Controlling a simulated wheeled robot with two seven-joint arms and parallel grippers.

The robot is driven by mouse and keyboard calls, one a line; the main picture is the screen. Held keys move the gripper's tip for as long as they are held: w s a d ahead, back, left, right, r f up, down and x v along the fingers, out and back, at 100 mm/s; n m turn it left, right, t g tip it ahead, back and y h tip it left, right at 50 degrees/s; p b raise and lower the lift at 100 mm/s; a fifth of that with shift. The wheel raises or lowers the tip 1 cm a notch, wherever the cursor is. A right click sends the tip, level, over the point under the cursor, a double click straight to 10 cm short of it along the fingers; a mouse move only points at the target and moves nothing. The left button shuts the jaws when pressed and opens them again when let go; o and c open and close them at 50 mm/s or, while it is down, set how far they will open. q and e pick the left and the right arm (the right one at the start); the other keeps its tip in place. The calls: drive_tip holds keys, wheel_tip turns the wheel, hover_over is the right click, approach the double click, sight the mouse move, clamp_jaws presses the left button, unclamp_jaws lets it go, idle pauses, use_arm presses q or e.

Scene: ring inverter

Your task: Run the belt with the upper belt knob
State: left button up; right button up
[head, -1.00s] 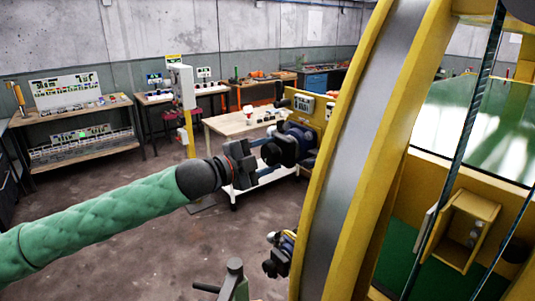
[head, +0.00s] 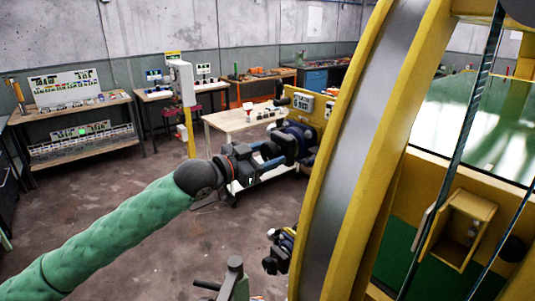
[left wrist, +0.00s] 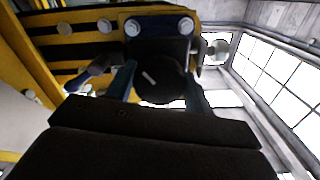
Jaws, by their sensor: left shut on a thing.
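The upper belt knob (left wrist: 160,82) is a round black knob with a short white mark, seen in the left wrist view between two blue-grey fingers. In the head view my left gripper (head: 277,153) reaches it from the left, at the blue motor unit (head: 301,136) beside the big yellow ring. The gripper is shut on the knob, and its fingers partly hide it. A second black knob, lower down (head: 270,265), sits on a similar unit at the ring's lower left edge. My right gripper is not in view.
The large yellow and grey ring (head: 350,130) stands just right of the gripper. A yellow panel with a control box (head: 303,104) is behind the knob. A wooden-topped table (head: 232,121) stands beyond. A grey post with a lever (head: 235,280) rises at the bottom.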

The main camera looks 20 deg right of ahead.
use_arm(q)
drive_tip(key=shift+f+n, duration=0.1)
drive_tip(key=shift+n, duration=0.9)
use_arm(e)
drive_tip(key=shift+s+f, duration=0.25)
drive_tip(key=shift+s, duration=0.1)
use_arm(q)
drive_tip(key=o, duration=1)
drive_tip(key=shift+c, duration=0.2)
drive_tip(key=shift+s+a, duration=0.1)
drive_tip(key=shift+a, duration=0.2)
drive_tip(key=b, duration=0.3)
approach(266, 156)
drive_tip(key=shift+x, duration=1.3)
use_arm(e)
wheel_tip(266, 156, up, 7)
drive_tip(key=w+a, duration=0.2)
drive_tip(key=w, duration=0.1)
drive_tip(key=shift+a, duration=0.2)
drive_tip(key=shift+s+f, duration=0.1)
